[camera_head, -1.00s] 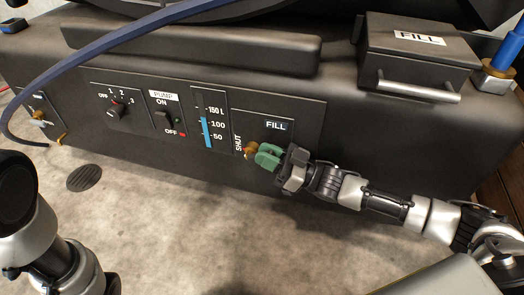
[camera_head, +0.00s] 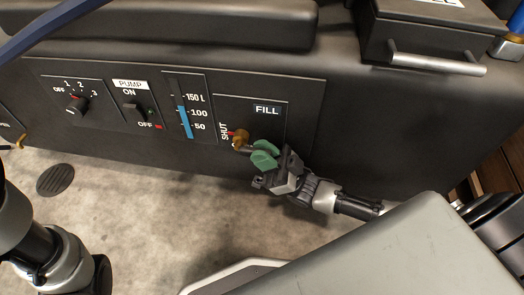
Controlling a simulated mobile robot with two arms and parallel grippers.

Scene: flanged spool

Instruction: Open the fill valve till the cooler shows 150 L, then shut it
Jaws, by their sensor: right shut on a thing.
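The fill valve has a brass body (camera_head: 240,140) and a green handle (camera_head: 264,157), on the panel plate marked FILL with SHUT at its left side. My right gripper (camera_head: 273,174) is shut on the green handle, which points right and a little down from the brass body. The cooler's level gauge (camera_head: 184,121) stands just left of the valve plate. Its blue column tops out a little above the 100 mark and below 150 L. Part of my left arm shows at the lower left, but its gripper is not in view.
Left of the gauge are a pump switch (camera_head: 134,110) and a rotary knob (camera_head: 76,104). A lidded box with a metal bar handle (camera_head: 436,64) sits at upper right. A blue hose (camera_head: 45,28) crosses the upper left. A round drain (camera_head: 55,180) lies in the floor.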

